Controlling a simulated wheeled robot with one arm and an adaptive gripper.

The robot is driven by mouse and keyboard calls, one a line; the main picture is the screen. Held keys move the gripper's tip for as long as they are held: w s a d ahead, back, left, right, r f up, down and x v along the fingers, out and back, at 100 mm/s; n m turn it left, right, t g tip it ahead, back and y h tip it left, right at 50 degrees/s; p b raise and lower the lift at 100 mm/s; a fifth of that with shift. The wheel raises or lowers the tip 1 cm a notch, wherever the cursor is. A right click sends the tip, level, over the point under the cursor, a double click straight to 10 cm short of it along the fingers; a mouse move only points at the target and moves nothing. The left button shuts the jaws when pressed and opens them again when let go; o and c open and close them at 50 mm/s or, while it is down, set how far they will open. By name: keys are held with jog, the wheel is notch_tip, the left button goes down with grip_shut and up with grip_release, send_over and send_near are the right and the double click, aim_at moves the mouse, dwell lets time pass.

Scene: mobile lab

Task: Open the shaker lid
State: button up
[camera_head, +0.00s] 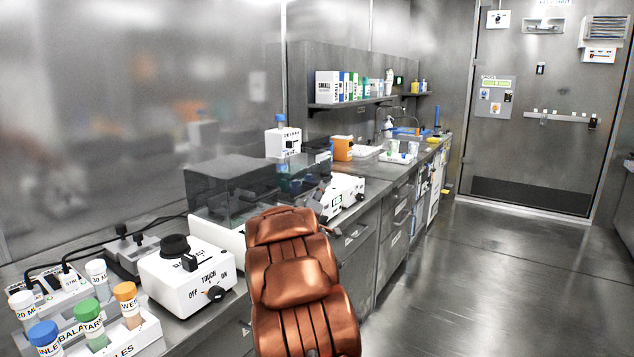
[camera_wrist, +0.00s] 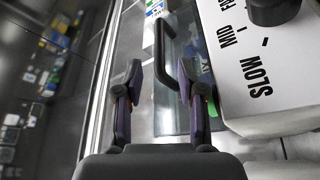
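The shaker's dark, see-through lid (camera_head: 230,185) sits lowered over its white base (camera_head: 218,233) on the bench, left of centre in the head view. In the wrist view a black bar handle (camera_wrist: 158,50) stands out from a clear panel (camera_wrist: 178,110). My gripper (camera_wrist: 160,80) is open and empty, its two dark fingers apart. The handle shows between the fingertips in the picture; I see no grip on it, and its exact depth is unclear. The gripper is not visible in the head view, where a copper-brown ribbed shape covers the shaker's front right.
A white unit with SLOW and MID marks (camera_wrist: 255,75) is close on the wrist view's right. A white mixer (camera_head: 187,278) and a rack of capped tubes (camera_head: 145,335) stand nearer on the bench. Another white device (camera_head: 343,192) is beyond the shaker. The floor (camera_head: 480,280) at right is clear.

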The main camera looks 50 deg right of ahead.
aim_at(323, 181)
jog(key=shift+x, duration=3.85)
grip_shut()
